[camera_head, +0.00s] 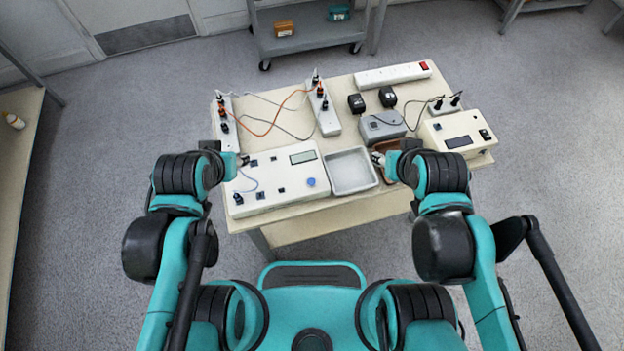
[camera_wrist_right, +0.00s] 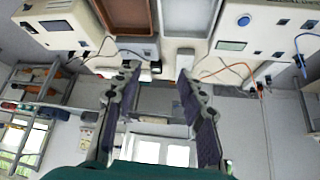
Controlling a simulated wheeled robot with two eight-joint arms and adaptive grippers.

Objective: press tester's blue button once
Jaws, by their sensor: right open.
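The tester is a white box (camera_head: 285,192) with a small display, at the front left of the table in the head view. Its round blue button (camera_head: 311,182) is near its right end; the button also shows at the upper right of the right wrist view (camera_wrist_right: 244,20). My right gripper (camera_head: 377,158) is to the right of the button, by the grey tray and brown tray. In the right wrist view its fingers (camera_wrist_right: 157,80) are spread apart with nothing between them. My left gripper (camera_head: 243,160) is at the tester's left end, small and partly hidden by its arm.
The grey tray (camera_head: 372,184) stands just right of the tester, with the brown tray (camera_head: 391,147) beside it. Power strips (camera_head: 325,119), cables and a grey box (camera_head: 383,127) fill the back. Another white instrument (camera_head: 481,150) stands at the right. A shelf cart (camera_head: 306,40) is behind.

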